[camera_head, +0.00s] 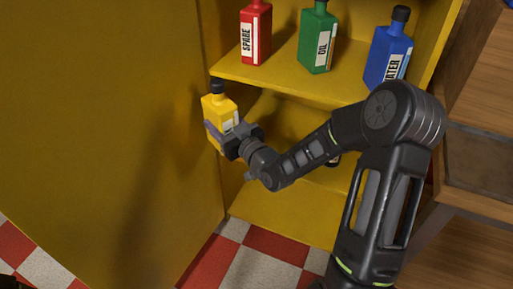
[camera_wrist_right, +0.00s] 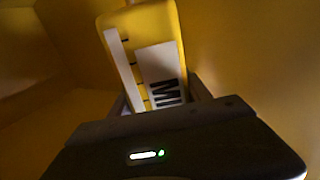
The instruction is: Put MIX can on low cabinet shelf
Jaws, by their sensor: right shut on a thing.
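The yellow MIX can (camera_head: 215,105), with a black cap, is tilted slightly in the head view at the left side of the open yellow cabinet. My right gripper (camera_head: 223,137) is shut on it. In the right wrist view the can (camera_wrist_right: 147,45) stands between the fingers (camera_wrist_right: 160,100), with part of its MIX label showing. The low cabinet shelf (camera_head: 325,178) lies below and right of the can, partly hidden by my right arm. The can is apart from that shelf in the head view. My left gripper is not in view.
The upper shelf (camera_head: 290,82) holds a red SPARE bottle (camera_head: 255,35), a green OIL bottle (camera_head: 317,40) and a blue bottle (camera_head: 388,55). A dark object shows partly behind my arm on the low shelf. The yellow door (camera_head: 100,120) stands left. A wooden unit (camera_head: 485,110) is right.

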